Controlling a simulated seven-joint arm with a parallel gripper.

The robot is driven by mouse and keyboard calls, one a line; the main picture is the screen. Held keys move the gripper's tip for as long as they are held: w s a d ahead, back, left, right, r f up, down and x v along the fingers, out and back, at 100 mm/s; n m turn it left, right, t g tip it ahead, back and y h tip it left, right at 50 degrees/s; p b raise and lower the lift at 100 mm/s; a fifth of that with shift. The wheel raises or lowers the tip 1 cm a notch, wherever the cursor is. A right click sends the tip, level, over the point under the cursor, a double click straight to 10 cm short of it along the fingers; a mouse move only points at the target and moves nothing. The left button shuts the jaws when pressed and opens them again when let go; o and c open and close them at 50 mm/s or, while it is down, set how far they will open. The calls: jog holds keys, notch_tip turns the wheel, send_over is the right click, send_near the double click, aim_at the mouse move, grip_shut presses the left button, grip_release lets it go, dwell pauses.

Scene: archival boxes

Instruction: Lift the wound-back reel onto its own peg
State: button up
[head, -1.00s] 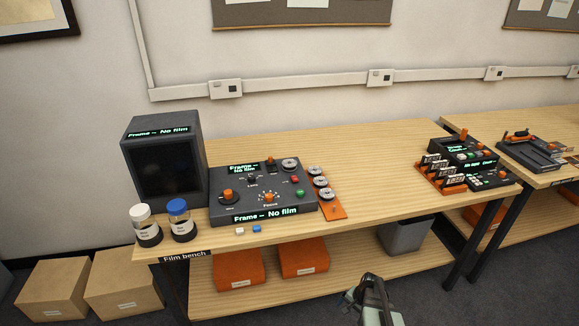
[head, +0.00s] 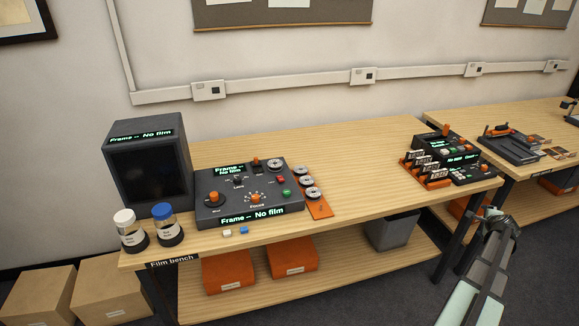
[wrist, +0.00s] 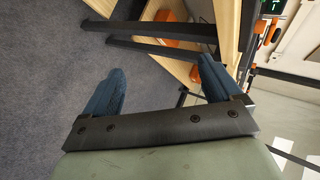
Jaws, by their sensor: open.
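The film reader (head: 248,196) stands on the film bench and its displays read "No film". One pale reel (head: 275,164) sits on its back right corner. Three more reels are in a row on the orange peg strip (head: 320,210) to its right, the middle one (head: 307,180) among them. I cannot tell which reel is the wound-back one. An orange peg at the strip's front end looks bare. My gripper (wrist: 162,88) is open and empty in the wrist view, its blue fingers apart over the floor and bench legs. In the head view my arm is at lower right, in front of the bench.
A dark monitor (head: 148,163) and two capped bottles, one white (head: 130,230) and one blue (head: 166,226), stand left of the reader. An orange rack with black devices (head: 428,172) stands at the bench's right end. The bench top (head: 350,165) between is clear.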

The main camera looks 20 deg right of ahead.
jog(key=w+d+r+m+h, duration=0.1)
jog(key=d+r, duration=0.3)
jog(key=r, duration=0.2)
jog(key=w+d+r, duration=0.1)
jog(key=d+r, duration=0.2)
jog(key=r, duration=0.4)
jog(key=w+a+r+n+y, duration=0.3)
jog(key=w+a, duration=0.9)
jog(key=w, duration=0.2)
jog(key=w+a+r+n+y, duration=0.3)
jog(key=w+a, duration=0.9)
jog(key=w, duration=0.3)
notch_tip(320, 180, up, 6)
jog(key=n+g+y, duration=0.2)
jog(key=n+g, duration=0.6)
send_over(275, 160)
jog(key=s, duration=0.2)
jog(key=f, duration=1.3)
jog(key=shift+a, duration=0.2)
jog(key=c, duration=1.2)
